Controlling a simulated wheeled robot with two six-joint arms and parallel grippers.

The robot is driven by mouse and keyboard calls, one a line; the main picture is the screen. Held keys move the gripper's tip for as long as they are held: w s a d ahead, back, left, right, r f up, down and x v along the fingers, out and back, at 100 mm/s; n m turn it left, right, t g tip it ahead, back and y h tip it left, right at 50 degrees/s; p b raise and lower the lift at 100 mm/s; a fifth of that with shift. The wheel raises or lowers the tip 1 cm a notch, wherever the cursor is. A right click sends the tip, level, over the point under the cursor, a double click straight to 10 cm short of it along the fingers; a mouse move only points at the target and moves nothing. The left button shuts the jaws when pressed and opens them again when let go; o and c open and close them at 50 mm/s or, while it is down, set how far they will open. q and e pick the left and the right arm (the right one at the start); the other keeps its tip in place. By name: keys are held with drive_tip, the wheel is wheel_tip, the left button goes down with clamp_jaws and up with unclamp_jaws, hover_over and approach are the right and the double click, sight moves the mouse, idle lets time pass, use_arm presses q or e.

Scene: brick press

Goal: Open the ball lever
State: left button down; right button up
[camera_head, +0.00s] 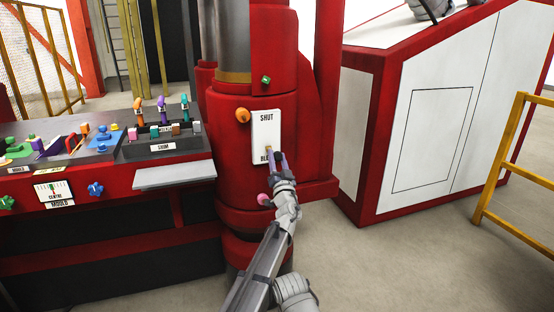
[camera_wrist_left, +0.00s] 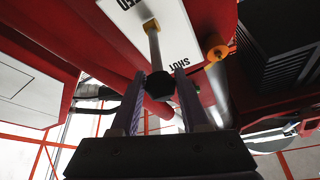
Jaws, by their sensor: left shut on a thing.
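A white plate (camera_head: 266,128) is fixed to the red press column, with "SHUT" at its top and a partly covered label starting "BLE" at its bottom. The ball lever is a metal rod (camera_wrist_left: 154,48) with a black knob (camera_wrist_left: 161,86), rising from a yellowish mount on the plate. In the head view it is mostly hidden behind my gripper. My left gripper (camera_head: 277,160) is at the lower part of the plate. In the left wrist view the fingers of my left gripper (camera_wrist_left: 160,92) are shut on the knob.
An orange knob (camera_head: 242,116) sits left of the plate and a pink knob (camera_head: 264,199) below it. A control desk (camera_head: 110,185) with several levers stands left. A red-edged white cabinet (camera_head: 432,125) and yellow railing (camera_head: 500,160) stand right. The floor between is clear.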

use_arm(q)
drive_tip(key=shift+d, duration=0.15)
drive_tip(key=c, duration=0.6)
unclamp_jaws()
drive_tip(key=shift+w+f, duration=0.15)
drive_tip(key=shift+o, duration=0.8)
wheel_tip(320, 180, up, 10)
drive_tip(key=p, duration=1)
